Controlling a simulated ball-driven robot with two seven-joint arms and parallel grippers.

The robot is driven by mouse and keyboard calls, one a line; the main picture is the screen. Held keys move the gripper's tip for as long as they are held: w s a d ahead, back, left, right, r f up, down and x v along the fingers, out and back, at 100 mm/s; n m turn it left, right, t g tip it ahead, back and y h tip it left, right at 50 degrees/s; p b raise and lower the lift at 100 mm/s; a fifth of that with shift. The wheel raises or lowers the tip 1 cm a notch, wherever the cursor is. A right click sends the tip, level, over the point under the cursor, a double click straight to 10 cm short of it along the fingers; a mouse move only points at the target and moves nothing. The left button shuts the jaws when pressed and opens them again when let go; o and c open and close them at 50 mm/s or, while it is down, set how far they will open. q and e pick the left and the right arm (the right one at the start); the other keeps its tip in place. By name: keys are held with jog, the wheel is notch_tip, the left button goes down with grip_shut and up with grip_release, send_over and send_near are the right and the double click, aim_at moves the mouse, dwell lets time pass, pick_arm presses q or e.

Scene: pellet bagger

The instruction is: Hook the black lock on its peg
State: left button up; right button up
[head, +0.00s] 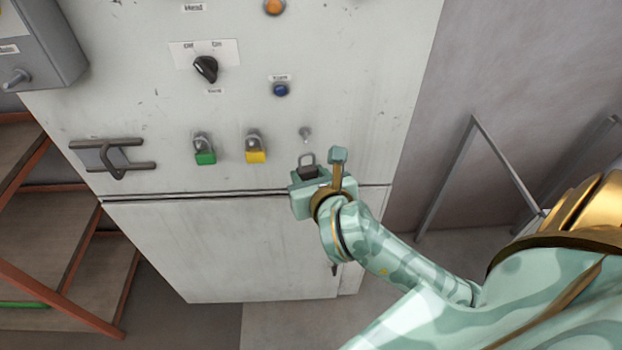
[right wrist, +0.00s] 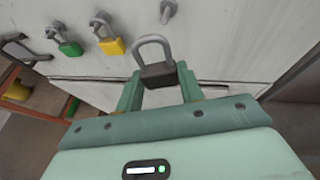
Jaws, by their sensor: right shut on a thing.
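The black lock (head: 308,171) has a grey shackle that points up. My right gripper (head: 322,172) is shut on its body, just below and in front of a bare peg (head: 305,133) on the cabinet. In the right wrist view the lock (right wrist: 158,75) sits upright between the fingers of my gripper (right wrist: 158,88), with its shackle free. The bare peg (right wrist: 167,11) shows above the shackle there, apart from it. My left gripper is in neither view.
A green lock (head: 205,157) and a yellow lock (head: 256,155) hang on pegs to the left of the bare peg. A rotary switch (head: 206,68) and a blue button (head: 280,90) are higher on the cabinet. A handle (head: 115,157) sticks out at left. A metal rail (head: 500,155) stands at right.

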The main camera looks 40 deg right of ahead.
jog(key=shift+w+d+f+b, duration=0.15)
jog(key=shift+w+d, duration=0.15)
jog(key=shift+w, duration=0.15)
jog(key=shift+w+d+r+b, duration=0.15)
jog(key=shift+w+d, duration=0.1)
jog(key=shift+w, duration=0.15)
jog(key=shift+w+d+f+b, duration=0.2)
jog(key=shift+w+d+b, duration=0.35)
jog(key=shift+w, duration=0.35)
jog(key=shift+w+d+f+b, duration=0.15)
jog(key=shift+w+d+b, duration=0.15)
jog(key=shift+w+d, duration=0.45)
jog(key=shift+w+d+f, duration=0.15)
jog(key=shift+w+f, duration=0.2)
jog(key=shift+w, duration=0.3)
jog(key=o, duration=1.1)
jog(key=shift+c, duration=0.2)
